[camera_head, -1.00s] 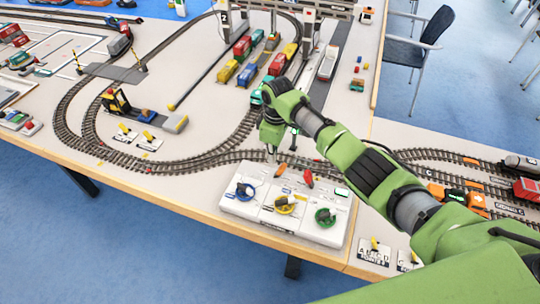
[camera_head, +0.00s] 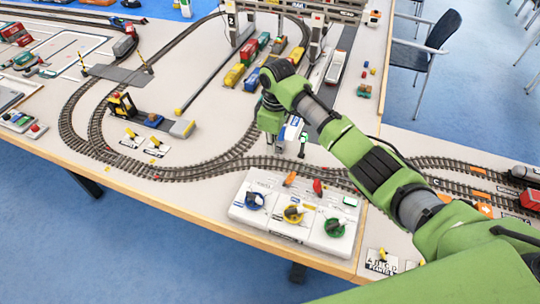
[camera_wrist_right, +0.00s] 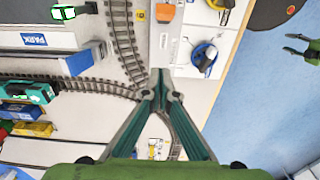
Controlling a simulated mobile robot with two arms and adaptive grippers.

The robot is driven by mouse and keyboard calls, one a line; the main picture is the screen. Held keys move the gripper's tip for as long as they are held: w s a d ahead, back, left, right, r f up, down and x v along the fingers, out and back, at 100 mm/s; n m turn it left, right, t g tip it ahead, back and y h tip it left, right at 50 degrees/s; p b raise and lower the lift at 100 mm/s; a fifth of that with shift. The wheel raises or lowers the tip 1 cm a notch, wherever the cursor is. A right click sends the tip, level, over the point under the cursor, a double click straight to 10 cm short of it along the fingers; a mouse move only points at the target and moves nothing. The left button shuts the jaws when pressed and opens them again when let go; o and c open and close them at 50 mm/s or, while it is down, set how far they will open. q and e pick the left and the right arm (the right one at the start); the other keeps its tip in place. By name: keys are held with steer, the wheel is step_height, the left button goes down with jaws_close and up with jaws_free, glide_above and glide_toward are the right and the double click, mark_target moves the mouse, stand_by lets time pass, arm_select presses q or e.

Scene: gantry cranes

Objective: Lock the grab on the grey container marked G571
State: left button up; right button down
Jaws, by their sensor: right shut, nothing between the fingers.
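I cannot read a G571 mark on any container, and I cannot pick out a grey one or see the grab clearly. Coloured containers (camera_head: 235,75) stand in rows under the gantry crane (camera_head: 232,22), whose leg is marked 2. A white control panel (camera_head: 240,213) at the table's front edge carries blue, yellow and green dials, an orange lever (camera_head: 290,179) and a red lever (camera_head: 318,187). My right gripper (camera_wrist_right: 160,84) is shut and empty, behind the panel above the track. Its tips show poorly in the head view.
Curved track (camera_head: 200,165) runs behind the panel. A small signal post (camera_head: 303,140) stands right of my right gripper. A blue dial (camera_wrist_right: 205,57) shows in the wrist view.

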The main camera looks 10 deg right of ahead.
arm_select(q)
steer(key=shift+s+d+f+b, duration=0.35)
steer(key=shift+s+d+f, duration=0.1)
steer(key=shift+s+d, duration=0.05)
arm_select(e)
steer(key=r, duration=0.3)
steer(key=s+d+r, duration=0.1)
steer(key=shift+s+d+r, duration=0.1)
steer(key=shift+r, duration=0.3)
arm_select(q)
steer(key=shift+s+a, duration=0.1)
steer(key=shift+a, duration=0.05)
